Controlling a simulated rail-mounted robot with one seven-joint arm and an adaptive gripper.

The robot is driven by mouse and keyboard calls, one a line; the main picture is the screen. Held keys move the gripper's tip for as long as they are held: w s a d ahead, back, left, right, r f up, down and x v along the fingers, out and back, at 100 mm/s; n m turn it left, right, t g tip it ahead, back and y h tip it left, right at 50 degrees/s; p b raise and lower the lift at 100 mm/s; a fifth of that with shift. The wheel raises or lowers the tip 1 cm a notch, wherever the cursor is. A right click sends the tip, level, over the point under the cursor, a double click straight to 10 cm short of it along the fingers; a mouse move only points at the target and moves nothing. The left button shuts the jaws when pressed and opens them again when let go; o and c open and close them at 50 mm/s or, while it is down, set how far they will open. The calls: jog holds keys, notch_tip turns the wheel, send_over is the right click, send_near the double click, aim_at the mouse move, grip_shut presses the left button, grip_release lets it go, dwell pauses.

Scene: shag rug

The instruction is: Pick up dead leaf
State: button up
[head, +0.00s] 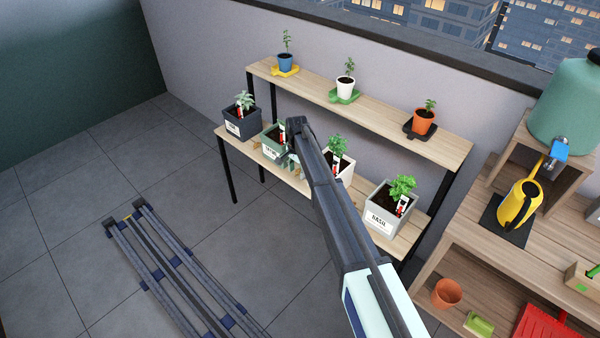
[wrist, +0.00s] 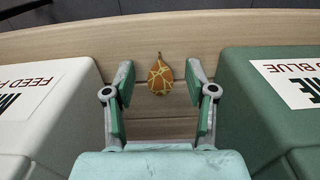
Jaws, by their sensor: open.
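A dead leaf (wrist: 160,76), orange-brown with pale veins and a short dark stem, lies on the wooden shelf in the wrist view. My gripper (wrist: 160,88) is open, with its green-padded fingers on the left and right of the leaf. The leaf is between the fingertips, with a gap on each side, and nothing is held. In the head view my gripper (head: 291,152) is over the lower shelf, between the green and white planters. I cannot make out the leaf there.
A white planter (wrist: 45,128) stands close on the left and a green planter (wrist: 250,120) close on the right. A dark planter (head: 240,127) and a grey basil planter (head: 377,220) share the lower shelf. The upper shelf (head: 385,117) with small pots runs behind.

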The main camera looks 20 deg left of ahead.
jog(key=c, duration=0.8)
jog(key=shift+r, duration=0.15)
